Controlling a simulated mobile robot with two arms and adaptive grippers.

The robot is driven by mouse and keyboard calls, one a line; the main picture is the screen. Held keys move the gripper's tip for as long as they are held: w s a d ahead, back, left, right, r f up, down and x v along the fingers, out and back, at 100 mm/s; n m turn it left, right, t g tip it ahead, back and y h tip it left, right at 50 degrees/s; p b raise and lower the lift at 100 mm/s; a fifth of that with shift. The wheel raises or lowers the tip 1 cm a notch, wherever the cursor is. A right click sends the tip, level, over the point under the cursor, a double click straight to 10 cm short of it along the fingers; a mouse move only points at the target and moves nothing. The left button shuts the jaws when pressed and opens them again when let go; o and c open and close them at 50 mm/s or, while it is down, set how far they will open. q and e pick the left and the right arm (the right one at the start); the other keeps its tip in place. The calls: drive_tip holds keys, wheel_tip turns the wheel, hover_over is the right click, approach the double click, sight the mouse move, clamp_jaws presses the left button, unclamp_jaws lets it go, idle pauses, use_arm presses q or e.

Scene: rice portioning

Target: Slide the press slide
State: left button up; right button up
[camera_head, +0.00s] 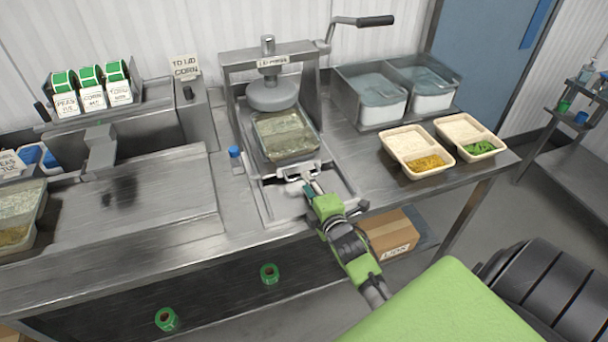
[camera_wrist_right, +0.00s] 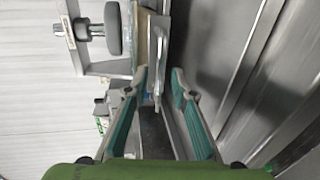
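The lid press (camera_head: 268,62) stands at the back of the steel table, its round plate (camera_head: 272,94) raised. In front of and partly below the plate, a lidded tray (camera_head: 284,137) sits on the press slide (camera_head: 262,180). The slide's front has a pale bar handle (camera_head: 292,172), which also shows in the right wrist view (camera_wrist_right: 161,52). My right gripper (camera_head: 308,188) is at the handle. In the wrist view its teal fingers (camera_wrist_right: 160,84) are apart, with the handle's end between them and gaps visible. Contact cannot be told. My left gripper is not in view.
Two food trays, one with corn (camera_head: 425,164) and one with green beans (camera_head: 480,147), stand to the right. Clear bins (camera_head: 375,92) stand behind them. A sealing machine (camera_head: 150,195) is to the left. A lever (camera_head: 375,21) rises from the press.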

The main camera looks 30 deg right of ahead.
drive_tip(key=shift+x, duration=2)
clamp_jaws()
